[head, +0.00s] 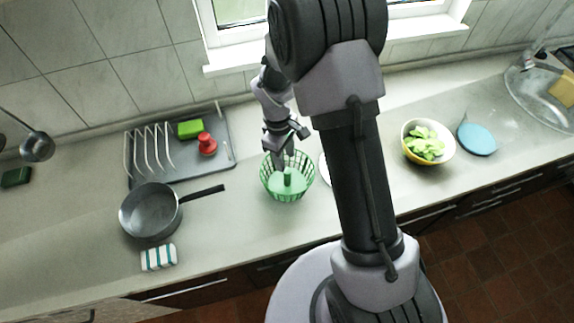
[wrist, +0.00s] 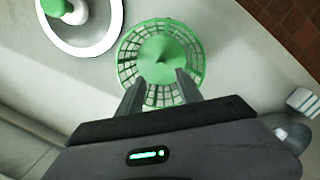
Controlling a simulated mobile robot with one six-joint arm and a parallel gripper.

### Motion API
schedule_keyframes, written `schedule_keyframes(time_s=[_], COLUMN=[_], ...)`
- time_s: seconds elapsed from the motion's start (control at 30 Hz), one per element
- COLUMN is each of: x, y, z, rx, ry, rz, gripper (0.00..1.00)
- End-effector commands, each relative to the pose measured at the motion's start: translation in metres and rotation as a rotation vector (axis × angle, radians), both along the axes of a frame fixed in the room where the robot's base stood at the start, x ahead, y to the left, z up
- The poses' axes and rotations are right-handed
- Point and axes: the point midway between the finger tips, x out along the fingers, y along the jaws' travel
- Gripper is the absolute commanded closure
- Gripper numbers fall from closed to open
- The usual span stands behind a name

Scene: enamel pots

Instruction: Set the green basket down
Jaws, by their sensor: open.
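The green basket (head: 273,187) is a round lattice bowl with a raised green centre. It appears to stand upright on the grey worktop, left of my arm. In the wrist view the basket (wrist: 190,48) is seen from above, with the cone in its middle. My gripper (head: 284,160) reaches down over it. In the wrist view my gripper (wrist: 158,84) is open, its two fingers apart and overlapping the near part of the basket. Whether a finger touches the basket, I cannot tell.
A dark pan (head: 150,212), a striped sponge (head: 158,257) and a drying tray (head: 222,150) lie to the left. A white round dish (wrist: 62,42) is beside the basket, mostly hidden by my arm in the head view. A salad bowl (head: 447,155) stands right.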

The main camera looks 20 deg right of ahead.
Motion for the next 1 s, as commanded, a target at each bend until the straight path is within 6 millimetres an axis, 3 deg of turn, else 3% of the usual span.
schedule_keyframes(time_s=[0.07, 0.13, 0.23, 0.3, 0.4, 0.5, 0.6, 0.7, 1.0], x=[0.000, 0.000, -0.015, -0.040, -0.089, -0.139, -0.174, -0.192, -0.197], y=[0.001, 0.002, 0.004, 0.007, 0.013, 0.021, 0.028, 0.032, 0.033], z=[0.012, 0.039, 0.111, 0.167, 0.230, 0.267, 0.282, 0.286, 0.286], rx=[0.002, 0.010, 0.047, 0.095, 0.194, 0.312, 0.408, 0.465, 0.481], ry=[-0.008, -0.044, -0.146, -0.227, -0.333, -0.411, -0.451, -0.467, -0.470], rz=[-0.013, -0.072, -0.259, -0.432, -0.683, -0.900, -1.050, -1.126, -1.148], gripper=[0.57, 0.57, 0.57, 0.57, 0.57, 0.57, 0.57, 0.57, 0.57])
